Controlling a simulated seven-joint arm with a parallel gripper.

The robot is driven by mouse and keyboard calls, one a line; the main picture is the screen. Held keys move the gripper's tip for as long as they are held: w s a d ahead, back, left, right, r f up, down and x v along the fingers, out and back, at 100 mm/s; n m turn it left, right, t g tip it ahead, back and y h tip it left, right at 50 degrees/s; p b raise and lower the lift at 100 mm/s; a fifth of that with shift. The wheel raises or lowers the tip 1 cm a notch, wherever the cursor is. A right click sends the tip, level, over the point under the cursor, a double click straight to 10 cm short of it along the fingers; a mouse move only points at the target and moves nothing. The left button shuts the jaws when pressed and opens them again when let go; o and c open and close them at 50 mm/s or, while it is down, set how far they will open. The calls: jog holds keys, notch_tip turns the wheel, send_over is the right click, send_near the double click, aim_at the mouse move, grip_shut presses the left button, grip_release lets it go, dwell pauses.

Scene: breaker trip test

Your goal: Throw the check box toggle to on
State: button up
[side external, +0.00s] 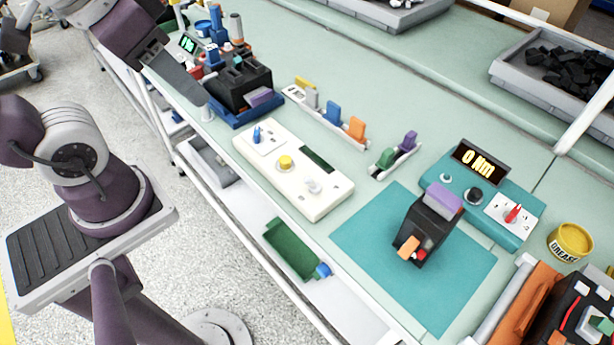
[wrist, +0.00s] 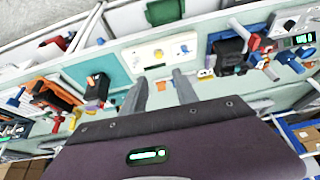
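A cream box (side external: 325,190) lies on the bench, with a blue toggle (side external: 257,134) on a white plate at its far left end, a yellow button (side external: 285,162), a dark display window (side external: 316,159) and a pale knob (side external: 313,187). The blue toggle stands up from its plate; its plate markings are too small to read. In the wrist view the cream box (wrist: 150,60) lies beyond my fingertips, with the toggle (wrist: 184,48) towards its right end. My gripper (wrist: 158,84) is open and empty, apart from the box. In the side view it hangs at upper left, short of the toggle.
A teal box (side external: 468,190) with a "0 Nm" display and red toggle (side external: 513,213) stands right, near a black breaker (side external: 428,225) on a teal mat (side external: 370,250). A black fixture (side external: 240,85) stands beside my gripper. Coloured pieces in racks (side external: 335,115) lie behind the cream box.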

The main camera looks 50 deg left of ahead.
jog(key=w+d+m+g, duration=0.1)
jog(key=w+d+g, duration=0.15)
jog(key=w, duration=0.35)
jog(key=m+g+y, duration=0.3)
jog(key=g, duration=0.3)
send_over(310, 178)
jog(key=w+d, duration=0.2)
notch_tip(310, 178, down, 16)
jog(key=x, duration=0.6)
jog(key=shift+s+a+f, duration=0.15)
jog(key=shift+a+f, duration=0.05)
jog(key=shift+f, duration=0.15)
jog(key=shift+s+f, duration=0.1)
jog(key=shift+f, duration=0.2)
jog(key=shift+c, duration=0.5)
grip_shut()
